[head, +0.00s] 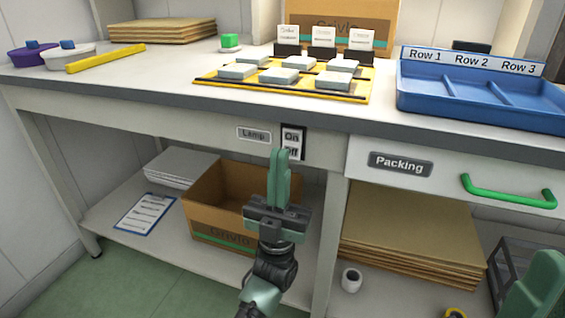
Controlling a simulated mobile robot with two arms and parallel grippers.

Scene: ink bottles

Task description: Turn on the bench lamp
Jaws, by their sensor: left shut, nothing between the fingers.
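The lamp switch (293,138) is a small white plate in a dark frame on the bench's front edge, marked On at the top and Off below. A grey label reading Lamp (254,134) is just left of it. My left gripper (281,152) is shut and empty, pointing up, with its fingertips in front of the switch's lower left part. I cannot tell whether the fingertips touch the switch. The lamp itself is not seen. My right gripper is not in view; a green part of my body shows at the lower right.
The bench top holds a yellow-edged board (370,90) with several pale blocks, and a blue tray (480,110) with rows. A drawer marked Packing (365,158) with a green handle (508,193) is right of the switch. An open cardboard box (215,237) stands on the shelf below.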

